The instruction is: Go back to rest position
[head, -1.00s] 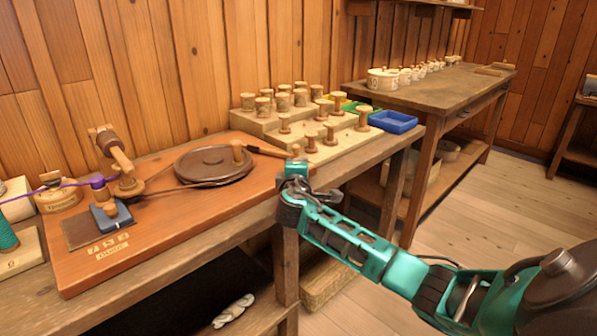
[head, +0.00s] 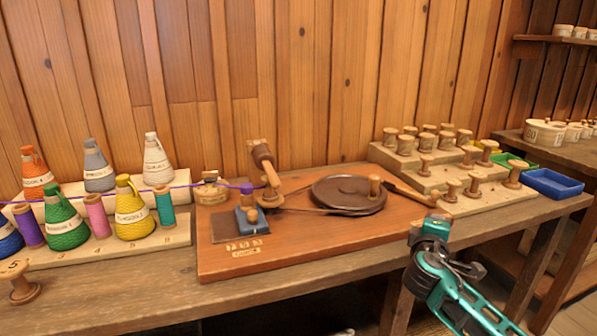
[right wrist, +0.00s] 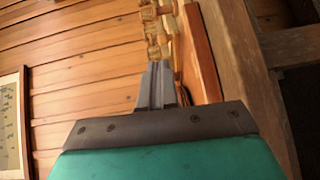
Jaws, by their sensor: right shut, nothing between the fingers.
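My right gripper (head: 437,218) shows in the head view at the front right end of the orange-brown winding board (head: 300,257). Its fingers also show in the right wrist view (right wrist: 157,78), closed together with nothing between them. I cannot tell its exact height over the bench edge. The board carries a dark round wheel (head: 345,192), a wooden crank piece (head: 264,165) and a blue block (head: 252,221). My left gripper is out of view.
Coloured thread cones, such as the yellow one (head: 132,212), stand on a pale rack at left. A purple thread runs from there to the board. A stepped rack (head: 468,203) holds several wooden spools at right, beside a blue tray (head: 553,184). A lone spool (head: 22,284) stands front left.

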